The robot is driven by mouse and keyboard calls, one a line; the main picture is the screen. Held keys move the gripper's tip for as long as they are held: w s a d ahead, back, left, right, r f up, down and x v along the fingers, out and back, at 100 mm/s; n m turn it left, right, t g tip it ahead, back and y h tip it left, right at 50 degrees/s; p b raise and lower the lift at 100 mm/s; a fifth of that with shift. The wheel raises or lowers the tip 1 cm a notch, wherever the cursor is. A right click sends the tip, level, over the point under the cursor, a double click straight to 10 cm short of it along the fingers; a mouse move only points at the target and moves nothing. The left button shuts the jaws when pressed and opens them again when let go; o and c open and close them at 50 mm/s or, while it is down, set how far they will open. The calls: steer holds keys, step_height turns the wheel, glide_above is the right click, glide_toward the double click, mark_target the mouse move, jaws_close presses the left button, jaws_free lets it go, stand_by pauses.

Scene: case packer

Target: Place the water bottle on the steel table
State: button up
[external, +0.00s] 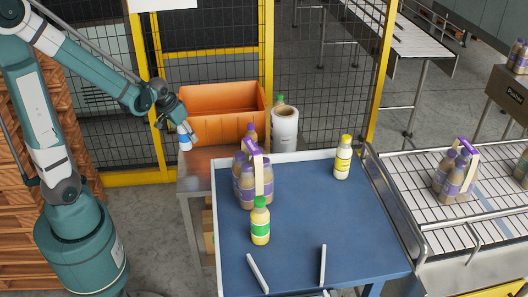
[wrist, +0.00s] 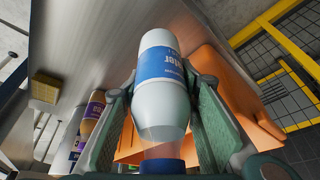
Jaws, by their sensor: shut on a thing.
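The water bottle, white with a blue label, shows large in the wrist view (wrist: 162,75). It is small and partly hidden by my gripper in the external view (external: 185,142). My gripper (external: 188,132) is shut on it, with a green finger on each side of the bottle in the wrist view (wrist: 160,115). The steel table (external: 193,174) stands behind and left of the blue table. The bottle is at the steel table's left back side; I cannot tell whether it touches the top.
An orange crate (external: 222,130) fills the back of the steel table, close to the gripper. A white roll (external: 285,128) stands right of it. The blue table (external: 310,210) holds a bottle pack (external: 243,180), a green-labelled bottle (external: 260,226) and a yellow-capped bottle (external: 343,160).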

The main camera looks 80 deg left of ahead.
mark_target(178, 131)
steer(key=shift+f, duration=1.65)
steer(key=shift+f+b, duration=0.45)
steer(key=shift+f, duration=1.65)
steer(key=shift+f, duration=0.1)
steer(key=o, duration=1)
steer(key=shift+r, duration=0.2)
steer(key=shift+p+v, duration=0.85)
steer(key=shift+v, duration=5.05)
